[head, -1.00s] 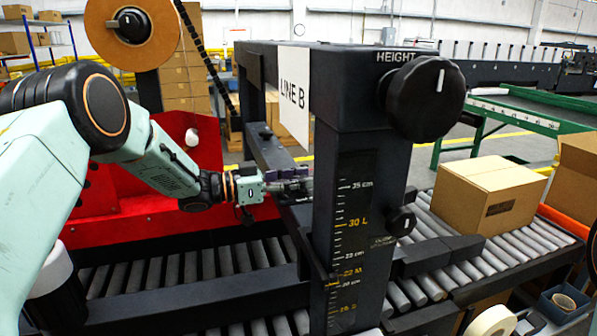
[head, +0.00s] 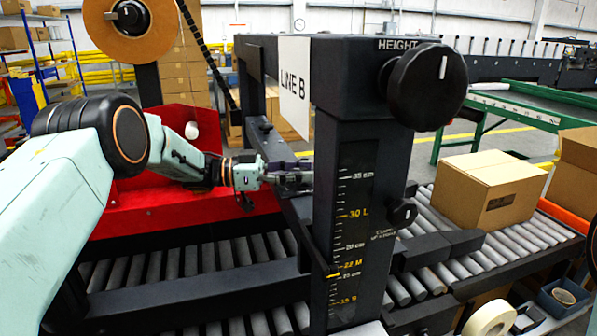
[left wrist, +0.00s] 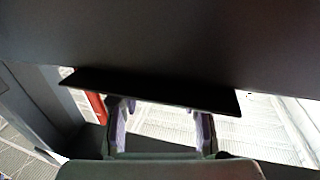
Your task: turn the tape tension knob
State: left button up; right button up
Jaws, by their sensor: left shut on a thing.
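A black round knob with a white mark (head: 129,16) sits at the centre of the brown tape reel (head: 165,35) at upper left; no readable label names it the tension knob. My left gripper (head: 290,176) is far below and right of it, reaching the left side of the dark post (head: 345,150). Its fingertips are partly lost against the dark frame. In the left wrist view the gripper (left wrist: 160,106) has its fingers apart, under a dark plate (left wrist: 150,90). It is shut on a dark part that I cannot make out. My right gripper is out of view.
A large HEIGHT knob (head: 428,86) and a small clamp knob (head: 403,213) stick out of the post. A LINE B sign (head: 295,85) hangs on the frame. A carton (head: 490,190) stands on rollers at right. A red panel (head: 180,205) lies behind my left arm.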

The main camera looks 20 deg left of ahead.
pick_arm(q)
jog(key=shift+d, duration=0.1)
jog(key=o, duration=1.2)
jog(key=shift+c, duration=0.2)
jog(key=v, duration=1.2)
